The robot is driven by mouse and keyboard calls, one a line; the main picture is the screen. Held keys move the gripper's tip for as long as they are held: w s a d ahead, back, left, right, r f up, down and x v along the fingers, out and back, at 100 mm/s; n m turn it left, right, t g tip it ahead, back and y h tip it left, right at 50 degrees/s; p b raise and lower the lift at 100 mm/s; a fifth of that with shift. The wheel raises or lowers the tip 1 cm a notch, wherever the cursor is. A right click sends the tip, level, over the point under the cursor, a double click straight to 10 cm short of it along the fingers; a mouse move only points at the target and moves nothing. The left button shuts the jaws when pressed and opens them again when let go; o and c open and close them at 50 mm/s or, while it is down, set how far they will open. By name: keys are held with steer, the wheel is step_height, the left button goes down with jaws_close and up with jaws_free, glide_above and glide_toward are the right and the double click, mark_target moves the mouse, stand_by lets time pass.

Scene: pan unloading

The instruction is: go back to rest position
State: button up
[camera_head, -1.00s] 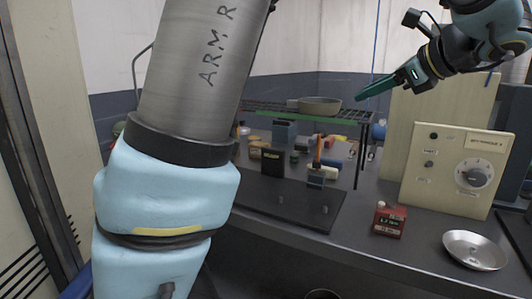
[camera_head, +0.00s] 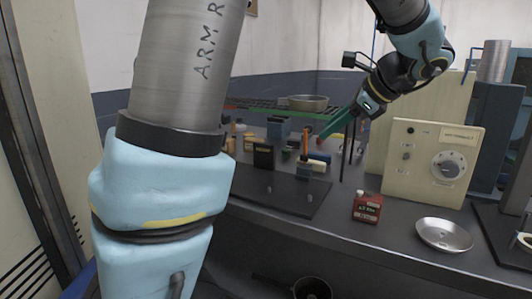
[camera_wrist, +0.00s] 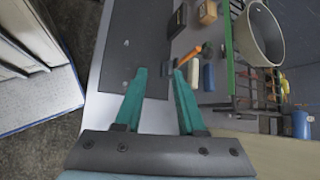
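My gripper (camera_head: 325,134) has green fingers and hangs at the upper right in the head view, slanting down and left over the bench. In the wrist view the two fingers of my gripper (camera_wrist: 159,73) stand apart with nothing between them. A grey round pan (camera_head: 308,102) sits on the green-edged wire rack (camera_head: 260,107), left of and behind my gripper. The pan (camera_wrist: 257,36) also shows in the upper right of the wrist view, apart from the fingers.
A dial box (camera_head: 436,160) stands on the right of the bench. A red box (camera_head: 367,207) and a shallow metal dish (camera_head: 444,234) lie in front. Several small items crowd around and below the rack. A dark round container (camera_head: 312,289) is below the bench front.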

steer(key=s+a+f+n+g+h+p, duration=0.1)
steer(key=s+a+f+n+g+h, duration=0.1)
steer(key=a+f+n, duration=0.6)
steer(key=s+a+f+n+g+h, duration=0.3)
steer(key=a+f+n, duration=0.6)
steer(key=a+n, duration=0.3)
steer(key=s+a+h, duration=0.1)
steer(key=s, duration=0.1)
steer(key=shift+s+a+f+n+p, duration=0.15)
steer(key=shift+s+a+n+p, duration=0.05)
steer(key=shift+s+n+p, duration=0.2)
